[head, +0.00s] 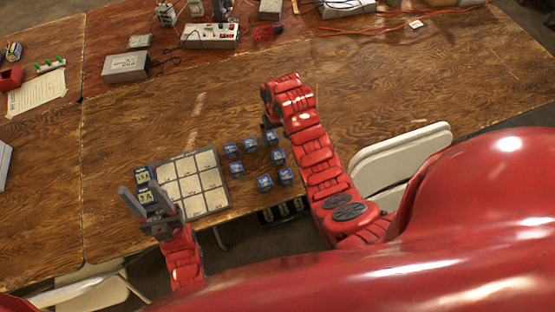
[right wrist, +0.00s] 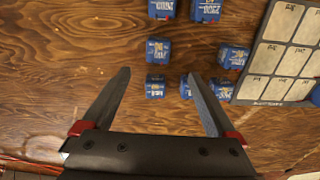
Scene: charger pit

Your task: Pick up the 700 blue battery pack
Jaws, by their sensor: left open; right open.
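Several blue battery packs (head: 250,145) stand in a loose ring right of the labelled grid board (head: 228,201). Their printed numbers are too small or blurred for me to tell which is the 700 pack. My right gripper (right wrist: 158,75) is open and empty in the right wrist view. My left gripper (head: 132,198) is open at the board's left side.
A grey box (head: 125,67), a power strip (head: 210,36) and cables lie at the back. White folding chairs (head: 400,150) stand off the near edge. The middle of the table is clear.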

